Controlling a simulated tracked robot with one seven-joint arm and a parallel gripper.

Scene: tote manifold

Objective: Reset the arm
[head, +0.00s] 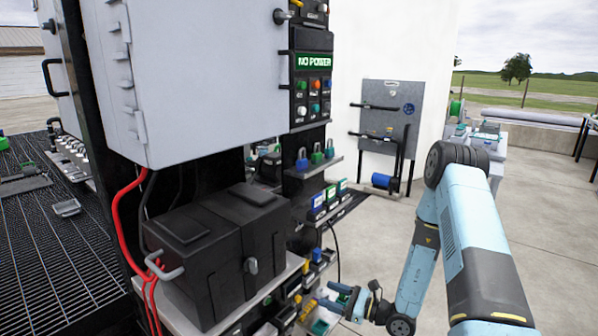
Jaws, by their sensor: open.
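My arm reaches in from the right of the head view, with its elbow raised and its forearm hanging down. My gripper (338,299) is low at the bottom centre, pointing left toward the lower shelf of small parts. It is open. I cannot tell whether anything lies between its fingers. It appears close to the yellow and black bins (297,300), but I cannot tell whether it touches them.
A grey cabinet (205,80) and a black box (215,255) with red cables stand left of the gripper. A panel reads NO POWER (314,62). Padlocks (316,154) sit on a small shelf. A grey board (388,115) stands behind. Concrete floor (540,210) is open at right.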

